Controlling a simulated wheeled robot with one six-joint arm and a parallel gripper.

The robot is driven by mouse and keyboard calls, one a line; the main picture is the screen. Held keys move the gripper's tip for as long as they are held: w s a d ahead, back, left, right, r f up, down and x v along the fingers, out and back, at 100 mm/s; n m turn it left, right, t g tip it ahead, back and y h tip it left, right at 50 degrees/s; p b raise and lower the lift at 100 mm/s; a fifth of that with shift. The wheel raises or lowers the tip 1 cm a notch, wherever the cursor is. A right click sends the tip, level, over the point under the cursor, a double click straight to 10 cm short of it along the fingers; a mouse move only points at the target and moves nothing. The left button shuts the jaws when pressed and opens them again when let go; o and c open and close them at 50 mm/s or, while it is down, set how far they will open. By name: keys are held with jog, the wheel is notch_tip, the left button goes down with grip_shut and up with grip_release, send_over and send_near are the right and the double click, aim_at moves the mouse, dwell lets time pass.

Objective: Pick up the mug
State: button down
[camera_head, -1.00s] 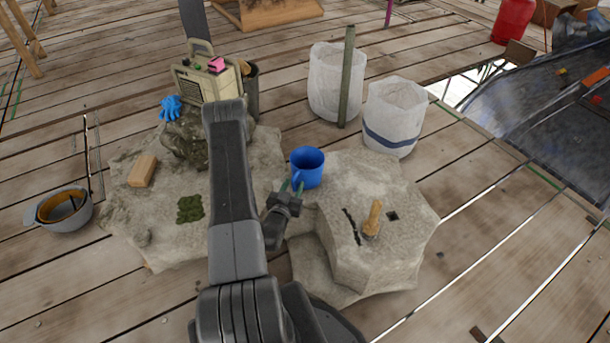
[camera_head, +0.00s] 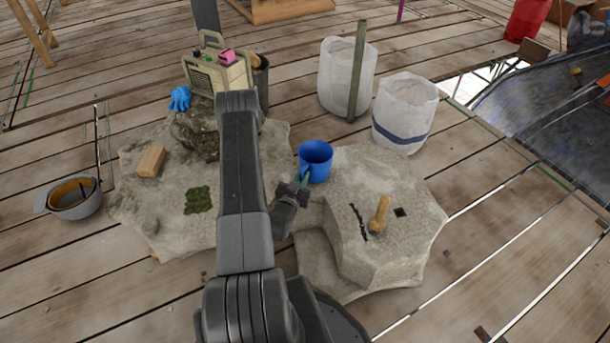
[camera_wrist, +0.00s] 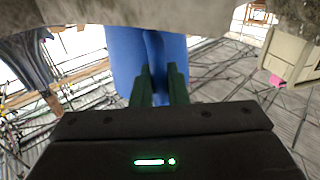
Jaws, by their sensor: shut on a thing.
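The blue mug (camera_head: 316,160) is upright at the left edge of the pale stone block, with its handle towards my gripper. My gripper (camera_head: 304,182) is just in front of it, its green fingers closed on the handle side. In the wrist view the mug (camera_wrist: 125,60) fills the upper middle, and my gripper's two green fingers (camera_wrist: 161,86) sit on either side of its handle. The head view does not clearly show whether the mug's base touches the stone.
The stone block (camera_head: 350,185) carries a wooden-handled tool (camera_head: 379,215). Two white sacks (camera_head: 404,110) stand behind it on the planks. A radio (camera_head: 215,70), a blue glove (camera_head: 180,98), a wooden block (camera_head: 150,161) and a grey helmet (camera_head: 72,198) lie left.

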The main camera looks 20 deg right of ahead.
jog(key=shift+r+p, duration=1.2)
jog(key=shift+r, duration=3.65)
